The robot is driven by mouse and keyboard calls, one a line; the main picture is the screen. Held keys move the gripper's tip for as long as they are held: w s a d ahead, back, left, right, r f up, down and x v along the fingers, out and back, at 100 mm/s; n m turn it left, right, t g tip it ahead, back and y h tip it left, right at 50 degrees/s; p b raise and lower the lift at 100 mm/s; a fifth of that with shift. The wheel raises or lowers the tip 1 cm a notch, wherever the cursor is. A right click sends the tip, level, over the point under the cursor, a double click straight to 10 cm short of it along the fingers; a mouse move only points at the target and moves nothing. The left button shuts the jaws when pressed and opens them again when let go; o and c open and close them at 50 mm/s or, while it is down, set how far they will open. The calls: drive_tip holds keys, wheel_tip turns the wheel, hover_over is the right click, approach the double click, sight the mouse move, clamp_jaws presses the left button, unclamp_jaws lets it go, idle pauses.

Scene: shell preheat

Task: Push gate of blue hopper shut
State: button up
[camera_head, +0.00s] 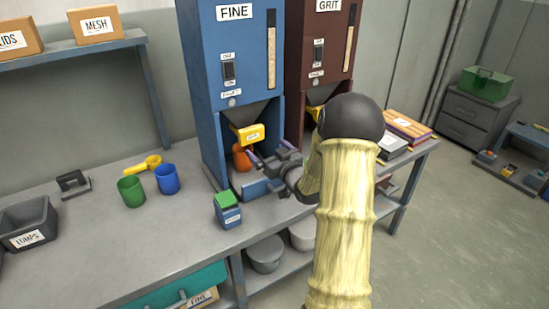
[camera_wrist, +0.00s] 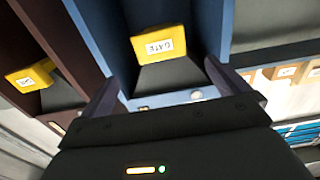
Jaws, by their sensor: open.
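The blue hopper (camera_head: 210,75), labelled FINE, stands at the back of the bench. Its yellow gate (camera_head: 250,133) sits under the dark funnel. The gate also shows in the wrist view (camera_wrist: 158,43), with its label upside down. My gripper (camera_head: 268,154) is in front of and slightly below the gate, at the hopper's lower opening. Its jaws are open and empty. In the wrist view the gate lies beyond the gap between the two fingers (camera_wrist: 160,88). I cannot tell whether a finger touches it, or how far the gate is open.
A dark red GRIT hopper (camera_head: 320,40) stands right beside, with its own yellow gate (camera_wrist: 30,76). An orange object (camera_head: 241,158) sits under the blue hopper's gate. A blue box with green top (camera_head: 228,211), blue cup (camera_head: 167,179) and green cup (camera_head: 131,191) stand left.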

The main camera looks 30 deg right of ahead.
drive_tip(key=s, duration=0.3)
drive_tip(key=shift+s, duration=0.2)
drive_tip(key=shift+w, duration=0.1)
drive_tip(key=s+a+f+g+h, duration=0.1)
drive_tip(key=s+a+f+g, duration=0.35)
drive_tip(key=a+g, duration=0.4)
drive_tip(key=s+a+f+g, duration=0.1)
drive_tip(key=s+a+g, duration=0.2)
drive_tip(key=s+a, duration=0.5)
drive_tip(key=s+a+g, duration=0.4)
drive_tip(key=s, duration=0.8)
drive_tip(key=w+p+v, duration=0.3)
drive_tip(key=p+v, duration=1.1)
drive_tip(key=p, duration=0.1)
drive_tip(key=shift+w+r, duration=0.25)
drive_tip(key=shift+r, duration=0.25)
